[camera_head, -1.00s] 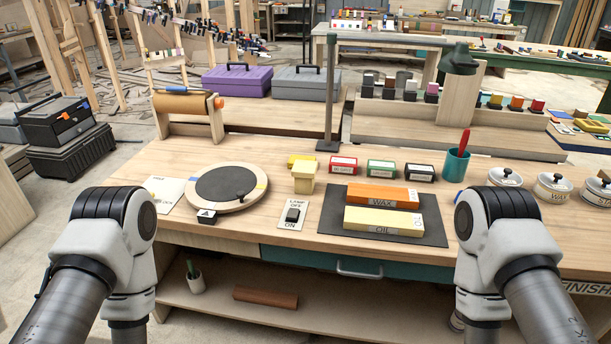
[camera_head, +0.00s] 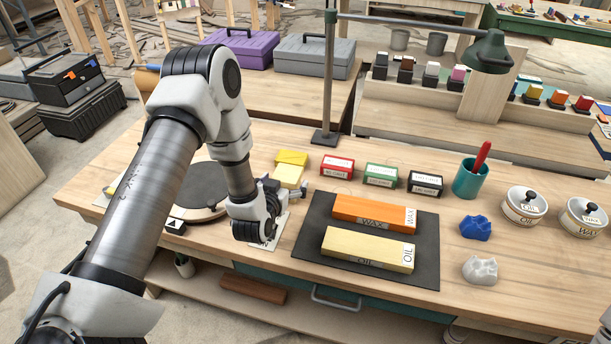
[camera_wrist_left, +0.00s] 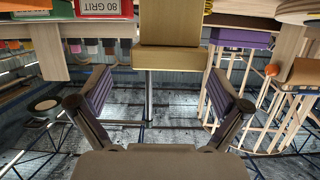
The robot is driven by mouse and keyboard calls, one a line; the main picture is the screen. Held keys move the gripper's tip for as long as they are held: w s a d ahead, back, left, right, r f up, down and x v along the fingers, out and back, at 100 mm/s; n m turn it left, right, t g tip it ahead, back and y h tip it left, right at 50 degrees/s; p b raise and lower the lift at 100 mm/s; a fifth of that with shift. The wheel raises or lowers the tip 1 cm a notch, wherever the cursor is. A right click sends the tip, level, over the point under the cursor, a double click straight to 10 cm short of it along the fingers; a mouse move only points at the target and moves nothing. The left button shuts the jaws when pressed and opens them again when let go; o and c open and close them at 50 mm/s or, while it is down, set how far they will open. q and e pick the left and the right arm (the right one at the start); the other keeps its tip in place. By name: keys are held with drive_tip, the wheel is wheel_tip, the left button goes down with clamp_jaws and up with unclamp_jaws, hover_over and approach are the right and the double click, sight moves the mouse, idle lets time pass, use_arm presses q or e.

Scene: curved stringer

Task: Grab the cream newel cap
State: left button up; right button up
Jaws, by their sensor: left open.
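The cream newel cap (camera_head: 288,176) stands on the workbench in front of a yellow block, partly hidden by my gripper in the head view. In the left wrist view the cap (camera_wrist_left: 170,42) fills the top middle, with a broad square top and a narrower part below. My left gripper (camera_head: 284,190) is close to the cap on its near side. In the left wrist view its two fingers (camera_wrist_left: 165,92) are spread wide, the cap ahead and roughly centred between them. I cannot tell whether they touch it. My right gripper is out of view.
Red, green and black boxes (camera_head: 381,174) stand right of the cap. The lamp pole (camera_head: 329,80) rises behind. Orange and yellow bars lie on a dark mat (camera_head: 312,246). A round turntable (camera_head: 205,187) is left, partly behind my arm.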

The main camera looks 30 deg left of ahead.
sight(286, 174)
use_arm(q)
drive_tip(key=shift+w+a+r+p, duration=0.2)
drive_tip(key=shift+w+a+p, duration=0.45)
drive_tip(key=shift+w, duration=0.05)
drive_tip(key=w, duration=0.1)
drive_tip(key=w+f, duration=0.1)
drive_tip(key=shift+w+a+f, duration=0.25)
drive_tip(key=shift+w+f, duration=0.1)
drive_tip(key=shift+w, duration=0.05)
drive_tip(key=shift+w+f, duration=0.15)
drive_tip(key=shift+w, duration=0.05)
drive_tip(key=shift+s+r, duration=0.2)
drive_tip(key=shift+s, duration=0.05)
drive_tip(key=shift+c, duration=1.3)
drive_tip(key=shift+s, duration=0.1)
drive_tip(key=c, duration=1)
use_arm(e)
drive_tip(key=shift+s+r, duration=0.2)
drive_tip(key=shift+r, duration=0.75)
